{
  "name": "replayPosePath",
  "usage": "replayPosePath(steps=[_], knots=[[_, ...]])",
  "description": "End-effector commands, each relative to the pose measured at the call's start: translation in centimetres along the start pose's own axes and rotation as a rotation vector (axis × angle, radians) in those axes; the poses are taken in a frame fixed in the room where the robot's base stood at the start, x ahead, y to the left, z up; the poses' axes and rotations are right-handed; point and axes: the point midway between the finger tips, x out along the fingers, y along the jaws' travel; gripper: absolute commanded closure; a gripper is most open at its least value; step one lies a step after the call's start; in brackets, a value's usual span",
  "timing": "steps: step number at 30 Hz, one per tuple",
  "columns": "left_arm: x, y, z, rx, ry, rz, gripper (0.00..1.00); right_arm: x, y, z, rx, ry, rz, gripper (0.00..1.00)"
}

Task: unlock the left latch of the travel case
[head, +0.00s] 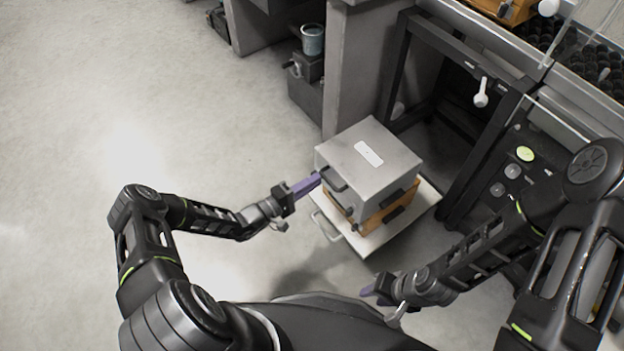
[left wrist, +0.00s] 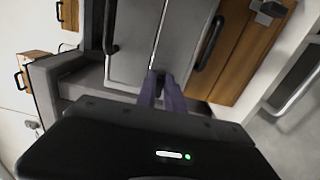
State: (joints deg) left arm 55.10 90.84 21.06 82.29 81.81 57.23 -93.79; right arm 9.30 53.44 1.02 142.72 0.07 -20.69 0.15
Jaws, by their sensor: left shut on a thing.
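The travel case, which looks like the grey box with a white label (head: 370,160), sits on a wooden box. A dark handle (head: 334,180) is on its near-left face. My left gripper (head: 318,179) is at that face, beside the handle. In the left wrist view its purple fingers (left wrist: 161,90) are close together at the seam of the grey case (left wrist: 135,40), shut on a small part that looks like the left latch; the fingers mostly hide it. My right gripper (head: 374,288) is low in front of the case, apart from it; its opening is unclear.
The wooden box (head: 372,222) has dark handles and rests on a pale platform (head: 405,230) with a metal handle. A dark frame and bench (head: 470,110) stand close at right. The floor at left (head: 90,110) is clear.

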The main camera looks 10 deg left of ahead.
Motion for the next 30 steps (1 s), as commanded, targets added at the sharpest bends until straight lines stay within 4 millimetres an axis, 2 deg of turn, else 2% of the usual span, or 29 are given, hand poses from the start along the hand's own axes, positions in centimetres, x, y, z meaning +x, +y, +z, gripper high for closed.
replayPosePath(steps=[18,19,26,30], knots=[[0.00,-0.15,0.05,0.060,-0.001,-0.001,1.00,-0.23,-0.15,0.09,-0.001,-0.002,-0.001,0.64],[-0.01,-0.15,0.05,0.059,-0.001,-0.001,0.86,-0.23,-0.15,0.09,-0.001,-0.002,-0.001,0.64],[0.00,-0.12,0.03,0.058,-0.001,0.000,0.67,-0.24,-0.14,0.08,-0.001,-0.002,-0.001,0.64],[0.00,-0.11,0.02,0.058,-0.001,0.000,0.65,-0.24,-0.14,0.07,-0.001,-0.002,-0.001,0.64]])
